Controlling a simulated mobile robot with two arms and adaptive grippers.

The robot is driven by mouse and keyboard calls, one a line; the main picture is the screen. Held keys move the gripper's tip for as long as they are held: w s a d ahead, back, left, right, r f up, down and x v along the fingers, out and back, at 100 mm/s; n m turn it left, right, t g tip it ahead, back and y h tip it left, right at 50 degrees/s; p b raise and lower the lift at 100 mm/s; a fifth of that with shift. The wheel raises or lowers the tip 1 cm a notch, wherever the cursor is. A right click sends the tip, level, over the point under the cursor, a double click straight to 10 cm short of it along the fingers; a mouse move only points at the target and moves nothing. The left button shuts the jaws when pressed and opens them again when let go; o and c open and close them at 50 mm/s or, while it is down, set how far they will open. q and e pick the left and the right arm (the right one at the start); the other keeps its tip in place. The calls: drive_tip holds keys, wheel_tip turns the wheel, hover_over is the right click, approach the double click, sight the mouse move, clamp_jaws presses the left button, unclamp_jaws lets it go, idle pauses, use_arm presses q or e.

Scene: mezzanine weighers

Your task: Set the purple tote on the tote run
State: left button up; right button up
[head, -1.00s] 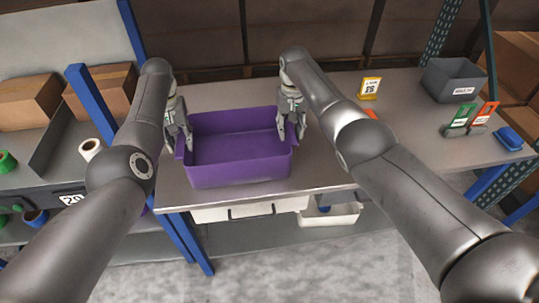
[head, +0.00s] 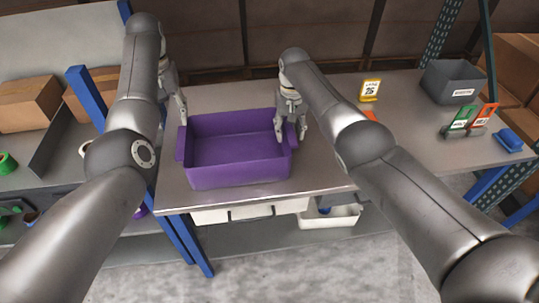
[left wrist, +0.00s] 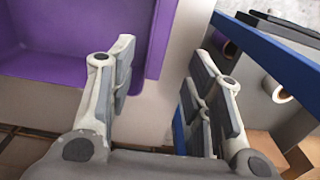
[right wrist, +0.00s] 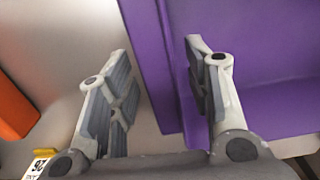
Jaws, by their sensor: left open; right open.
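The purple tote (head: 238,172) sits upright and empty on the grey worktop (head: 335,172), near its front edge. My left gripper (head: 182,113) is open by the tote's far left corner; in the left wrist view its open fingers (left wrist: 165,95) appear either side of the tote's rim (left wrist: 160,38), seemingly above it. My right gripper (head: 291,132) is open at the tote's right end; in the right wrist view its fingers (right wrist: 160,95) appear on both sides of the tote's end wall (right wrist: 150,50). I cannot tell whether either touches the tote. No surface is clearly identifiable as the tote run.
To the right on the worktop are a yellow sign (head: 370,90), a grey bin (head: 453,82), green and red cards (head: 462,117) and a blue object (head: 508,138). A blue post (head: 92,105) stands left. White trays (head: 330,217) lie below the worktop.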

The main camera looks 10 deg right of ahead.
drive_tip(key=shift+r, duration=0.5)
use_arm(q)
drive_tip(key=shift+r, duration=0.6)
use_arm(e)
wheel_tip(320, 180, up, 11)
use_arm(q)
drive_tip(key=shift+s+f, duration=0.1)
use_arm(e)
drive_tip(key=shift+f, duration=0.15)
